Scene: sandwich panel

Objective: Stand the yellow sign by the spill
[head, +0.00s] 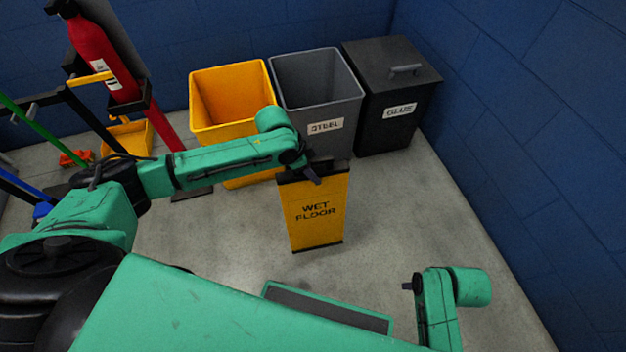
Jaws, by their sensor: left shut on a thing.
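The yellow sign (316,230) reads "WET FLOOR" and is upright in the middle of the head view, its printed face toward me. My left gripper (314,176) is shut on the sign at its top edge. I cannot tell whether the sign's dark bottom edge touches the floor. My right gripper (407,286) is low at the right, apart from the sign; its fingers are too small and turned away to read. I cannot make out a clear spill on the grey floor (400,215).
A red extinguisher (95,50) and handled tools (40,135) are at the left. A blue wall (530,150) bounds the right. Floor right of the sign is clear.

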